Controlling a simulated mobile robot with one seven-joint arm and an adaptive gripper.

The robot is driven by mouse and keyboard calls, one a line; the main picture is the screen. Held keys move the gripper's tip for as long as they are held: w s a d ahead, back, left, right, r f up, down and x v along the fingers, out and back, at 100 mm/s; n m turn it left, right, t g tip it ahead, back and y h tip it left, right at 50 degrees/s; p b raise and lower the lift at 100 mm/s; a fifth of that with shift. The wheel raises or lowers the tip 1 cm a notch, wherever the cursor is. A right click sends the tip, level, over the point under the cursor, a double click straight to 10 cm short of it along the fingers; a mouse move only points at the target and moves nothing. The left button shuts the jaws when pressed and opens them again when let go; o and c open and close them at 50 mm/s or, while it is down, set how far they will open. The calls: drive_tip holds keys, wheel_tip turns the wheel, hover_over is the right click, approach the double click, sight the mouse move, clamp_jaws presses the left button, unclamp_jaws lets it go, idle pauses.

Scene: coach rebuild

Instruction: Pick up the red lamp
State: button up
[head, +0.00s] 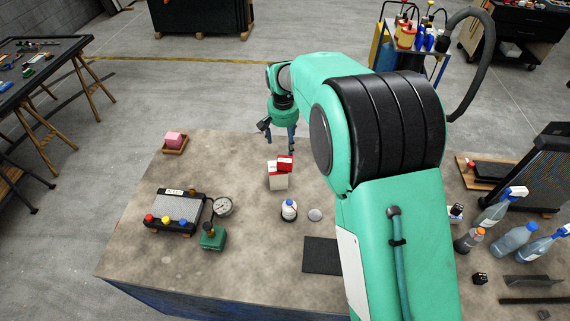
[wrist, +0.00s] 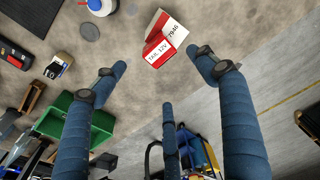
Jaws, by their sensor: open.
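A small red-and-white carton (head: 285,163) sits at the far edge of the workbench; the wrist view shows it as a red box marked "TAIL 12V" (wrist: 160,54). It rests on or against a larger white carton with a red band (head: 278,181), marked "7946" in the wrist view (wrist: 165,26). I see no bare red lamp, and cannot tell whether this carton is the lamp. My gripper (head: 280,138) is open and empty, above the bench's far edge, beyond the cartons. In the wrist view its blue fingers (wrist: 160,72) are spread, with the cartons just past the tips.
A white bottle with a blue cap (head: 289,210) and a grey disc (head: 315,215) stand nearer on the bench. A charger-like box (head: 174,211), gauge (head: 222,206) and pink block (head: 174,139) are left. Spray bottles (head: 512,238) are right. Bare bench surrounds the cartons' left side.

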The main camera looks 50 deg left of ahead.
sight(285, 159)
drive_tip(key=f, duration=0.5)
drive_tip(key=f+p, duration=0.1)
drive_tip(key=f, duration=0.2)
drive_tip(key=shift+w+a, duration=0.35)
drive_tip(key=shift+f, duration=0.15)
drive_tip(key=shift+w+a+f+p, duration=0.15)
drive_tip(key=shift+f+p, duration=0.15)
drive_tip(key=shift+f, duration=0.95)
drive_tip(key=shift+w+a+f+p, duration=0.1)
drive_tip(key=shift+f+p, duration=0.15)
drive_tip(key=shift+f, duration=0.95)
drive_tip(key=shift+d, duration=0.1)
drive_tip(key=c, duration=1.5)
drive_tip(key=shift+c, duration=0.5)
